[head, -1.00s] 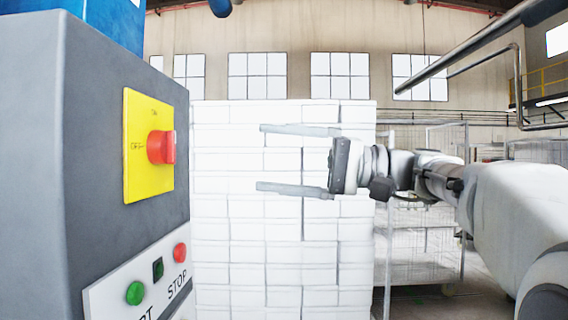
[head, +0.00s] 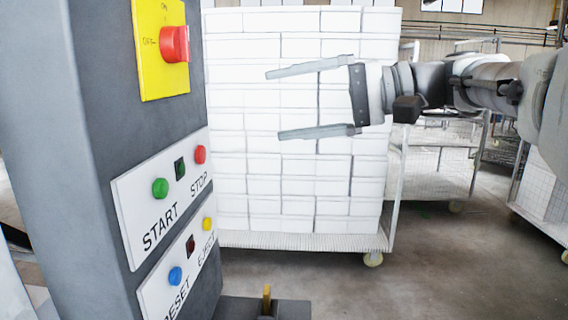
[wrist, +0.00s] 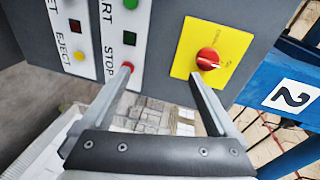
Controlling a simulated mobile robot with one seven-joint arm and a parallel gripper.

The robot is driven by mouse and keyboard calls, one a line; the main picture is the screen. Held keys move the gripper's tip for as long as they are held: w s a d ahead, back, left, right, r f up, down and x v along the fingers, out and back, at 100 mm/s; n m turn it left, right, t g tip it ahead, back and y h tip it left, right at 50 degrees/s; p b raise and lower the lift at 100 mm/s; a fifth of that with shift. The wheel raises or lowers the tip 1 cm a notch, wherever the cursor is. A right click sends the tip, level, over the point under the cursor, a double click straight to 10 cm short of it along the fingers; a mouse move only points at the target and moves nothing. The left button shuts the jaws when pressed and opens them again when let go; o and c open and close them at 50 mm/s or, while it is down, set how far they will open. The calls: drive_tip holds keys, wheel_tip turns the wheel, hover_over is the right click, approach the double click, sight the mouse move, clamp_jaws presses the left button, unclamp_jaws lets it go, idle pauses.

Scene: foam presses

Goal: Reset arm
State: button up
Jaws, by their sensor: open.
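My gripper (head: 274,105) is open and empty in the middle of the head view, its two fingers spread and pointing left toward the grey control cabinet (head: 95,120). In the wrist view my gripper (wrist: 161,71) faces the cabinet's panels. One fingertip overlaps the red STOP button and the other lies below the red rotary switch; I cannot tell the distance, but the head view shows the fingers apart from the cabinet. The arm stretches in from the right.
The cabinet carries a red switch (head: 175,44) on a yellow plate, a green START button (head: 160,188), a red STOP button (head: 200,154), a blue RESET button (head: 175,276) and a yellow EJECT button (head: 208,224). A cart of white blocks (head: 300,190) stands behind.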

drive_tip(key=s+f+m+h, duration=0.1)
drive_tip(key=s+f+h, duration=0.3)
drive_tip(key=f, duration=0.5)
drive_tip(key=s+d+f+n+t+h, duration=0.1)
drive_tip(key=s+d+f+h, duration=0.5)
drive_tip(key=f, duration=0.4)
drive_tip(key=s+d+f+t+h, duration=0.1)
drive_tip(key=s+d+f+h, duration=0.4)
drive_tip(key=f, duration=0.5)
drive_tip(key=shift+s+d+f+n+t+h, duration=0.4)
drive_tip(key=shift+s+d, duration=0.05)
drive_tip(key=shift+d, duration=0.2)
